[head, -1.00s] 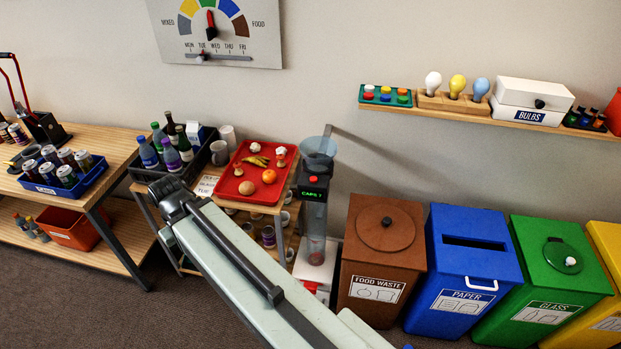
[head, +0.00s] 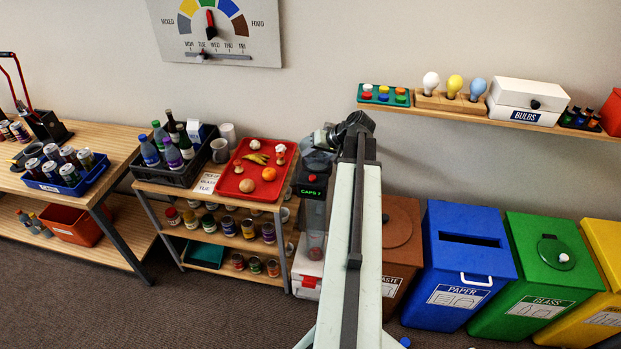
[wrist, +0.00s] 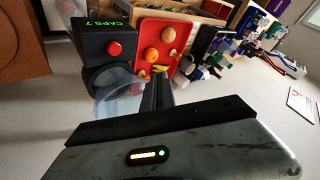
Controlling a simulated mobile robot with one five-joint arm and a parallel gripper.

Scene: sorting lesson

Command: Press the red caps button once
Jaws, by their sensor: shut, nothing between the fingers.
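The red caps button (head: 313,177) is on a black box (head: 312,191) with a green "CAPS 7" display, at the right end of the shelf cart. In the wrist view the round red button (wrist: 115,48) shows clearly below the display, uncovered. In the head view my arm's end is raised near the funnel, and the fingers are hard to make out.
A red tray (head: 244,189) with food lies left of the box. A black crate of bottles (head: 187,170) stands further left. Brown (head: 398,214), blue (head: 460,205), green and yellow bins stand right. A wall shelf (head: 455,108) with bulbs is above them.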

